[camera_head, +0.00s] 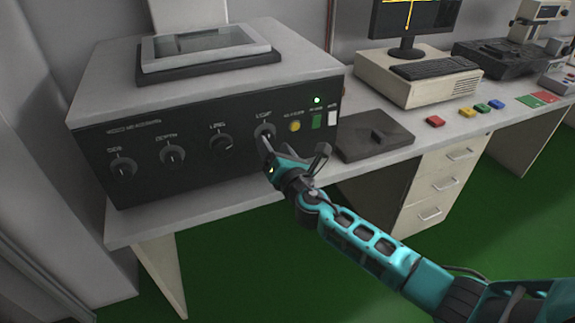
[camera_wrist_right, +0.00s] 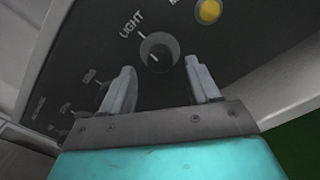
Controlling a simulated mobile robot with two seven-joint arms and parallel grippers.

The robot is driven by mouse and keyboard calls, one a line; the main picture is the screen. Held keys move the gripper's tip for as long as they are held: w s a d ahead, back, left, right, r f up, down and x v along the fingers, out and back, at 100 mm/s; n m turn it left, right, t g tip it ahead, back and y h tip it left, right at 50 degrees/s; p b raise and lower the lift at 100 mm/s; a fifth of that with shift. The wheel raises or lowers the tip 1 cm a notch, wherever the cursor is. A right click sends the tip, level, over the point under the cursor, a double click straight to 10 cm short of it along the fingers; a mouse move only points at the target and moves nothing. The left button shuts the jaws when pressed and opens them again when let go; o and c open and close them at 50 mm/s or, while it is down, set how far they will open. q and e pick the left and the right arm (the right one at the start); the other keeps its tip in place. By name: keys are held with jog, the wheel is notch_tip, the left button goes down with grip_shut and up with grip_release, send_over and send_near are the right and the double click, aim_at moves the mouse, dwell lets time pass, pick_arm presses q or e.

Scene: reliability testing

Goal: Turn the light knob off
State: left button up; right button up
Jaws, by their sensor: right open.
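The light knob (camera_head: 264,131) is the rightmost of the dark round knobs on the black front panel of a grey machine (camera_head: 215,137). In the right wrist view the light knob (camera_wrist_right: 158,52) sits under the "LIGHT" label, ahead of and between my fingers. My right gripper (camera_head: 295,147) is open, with its fingers pointing at the panel close to this knob. In the right wrist view the gripper (camera_wrist_right: 160,85) shows its two fingers apart with nothing between them. Whether a finger touches the knob or panel I cannot tell. My left gripper is not in view.
Other knobs (camera_head: 172,156) line the panel to the left. A dark flat box (camera_head: 372,137) lies on the desk beside the machine. Green floor (camera_head: 300,270) is open in front.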

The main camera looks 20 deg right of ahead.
jog(key=s, duration=0.9)
jog(key=shift+s+d, duration=0.2)
jog(key=s+f+m+g, duration=0.3)
jog(key=s+f+m, duration=0.5)
jog(key=m, duration=0.5)
jog(key=s+a+f+m+g+y, duration=0.1)
jog(key=s+f+m+g, duration=0.3)
jog(key=s+f+m, duration=0.4)
jog(key=shift+s+a+m, duration=0.15)
jog(key=shift+s+m, duration=1.9)
jog(key=shift+m, duration=1.05)
jog(key=shift+f+y, duration=0.15)
jog(key=shift+y, duration=0.15)
jog(key=shift+c, duration=0.3)
